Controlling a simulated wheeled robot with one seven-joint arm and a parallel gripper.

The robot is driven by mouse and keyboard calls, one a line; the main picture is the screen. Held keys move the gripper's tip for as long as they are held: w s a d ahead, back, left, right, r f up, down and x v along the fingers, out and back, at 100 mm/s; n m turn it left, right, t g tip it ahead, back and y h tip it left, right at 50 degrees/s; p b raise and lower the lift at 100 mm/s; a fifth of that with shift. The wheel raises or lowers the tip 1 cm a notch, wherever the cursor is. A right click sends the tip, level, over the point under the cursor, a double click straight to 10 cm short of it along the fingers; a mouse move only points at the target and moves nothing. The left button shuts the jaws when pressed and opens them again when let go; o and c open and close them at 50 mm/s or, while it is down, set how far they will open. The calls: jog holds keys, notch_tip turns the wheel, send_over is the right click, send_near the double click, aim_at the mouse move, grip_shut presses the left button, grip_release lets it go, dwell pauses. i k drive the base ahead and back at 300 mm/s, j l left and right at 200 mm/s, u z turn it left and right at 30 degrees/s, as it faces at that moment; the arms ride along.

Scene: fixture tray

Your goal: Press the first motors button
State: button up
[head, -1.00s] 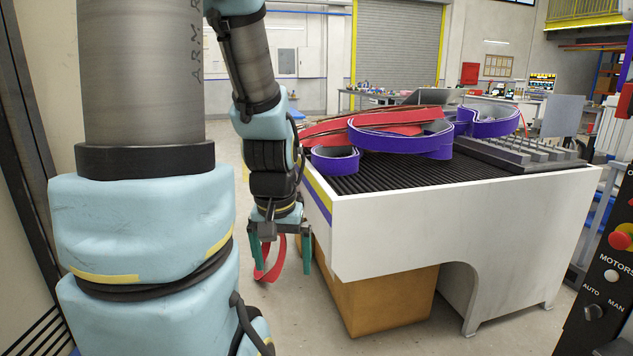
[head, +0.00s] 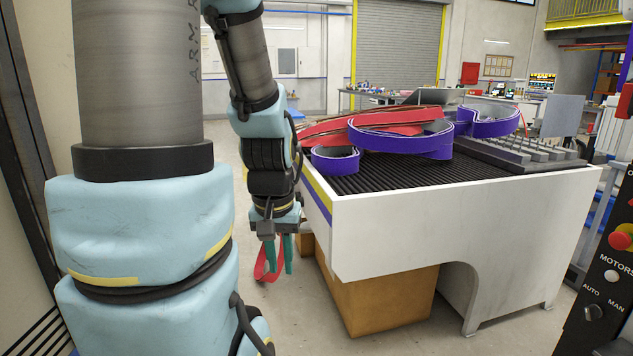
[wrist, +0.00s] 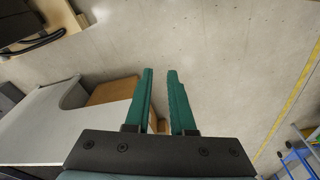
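A black control panel (head: 600,300) stands at the right edge of the head view, partly cut off. A small white round button (head: 612,276) sits by its MOTORS label, below a red mushroom button (head: 620,240). My gripper (head: 281,270) hangs pointing down left of the white table, far from the panel. Its green fingers are close together with a narrow gap and nothing between them. The wrist view also shows the gap between the fingertips (wrist: 160,72), with bare floor beyond. The panel's button is not recognisable in the wrist view.
A white table (head: 450,225) with purple and red rings stands between my gripper and the panel. An orange-brown box (head: 375,300) is under it. A red strip (head: 262,270) shows behind my fingers.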

aim_at(611, 276)
jog(key=i+l, duration=0.25)
jog(key=i, duration=0.2)
jog(key=i+l, duration=0.2)
jog(key=i, duration=0.3)
jog(key=z, duration=1.55)
